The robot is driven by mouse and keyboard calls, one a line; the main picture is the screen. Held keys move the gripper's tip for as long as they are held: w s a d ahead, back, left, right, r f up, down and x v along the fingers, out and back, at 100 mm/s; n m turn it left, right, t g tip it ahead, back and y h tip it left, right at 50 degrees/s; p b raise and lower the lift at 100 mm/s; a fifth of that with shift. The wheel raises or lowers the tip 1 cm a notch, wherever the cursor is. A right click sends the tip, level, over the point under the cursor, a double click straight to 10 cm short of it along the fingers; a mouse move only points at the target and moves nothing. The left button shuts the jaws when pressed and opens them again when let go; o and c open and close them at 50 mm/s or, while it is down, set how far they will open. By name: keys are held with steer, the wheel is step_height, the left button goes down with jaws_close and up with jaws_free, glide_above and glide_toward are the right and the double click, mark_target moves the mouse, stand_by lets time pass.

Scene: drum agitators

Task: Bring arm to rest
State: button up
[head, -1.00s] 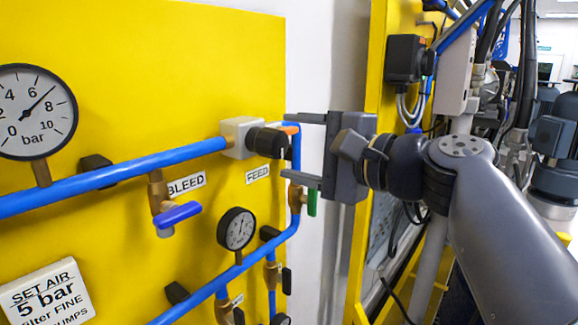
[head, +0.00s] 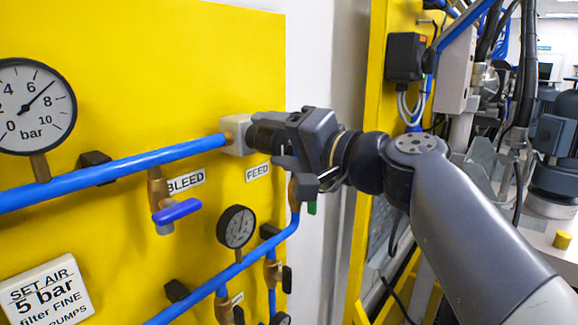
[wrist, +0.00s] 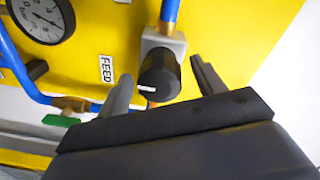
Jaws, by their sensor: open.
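My gripper (head: 276,148) is at the right part of the yellow panel (head: 170,60), close to the black regulator knob (head: 262,133) above the FEED label. My arm reaches in from the lower right. In the wrist view my gripper (wrist: 160,74) is open, with one finger on each side of the black knob (wrist: 158,76), which has a white mark. Gaps show between the knob and both fingers there. In the head view my gripper's body hides part of the knob.
Blue pipes (head: 120,165) run along the panel. A blue-handled BLEED valve (head: 177,211) sits left of my gripper, and a small gauge (head: 236,227) below it. A green valve handle (wrist: 60,120) lies left of my gripper in the wrist view. Open floor space is not clear here.

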steer(key=n, duration=0.5)
steer(key=shift+s+d, duration=0.3)
steer(key=shift+d, duration=0.05)
steer(key=shift+f, duration=0.1)
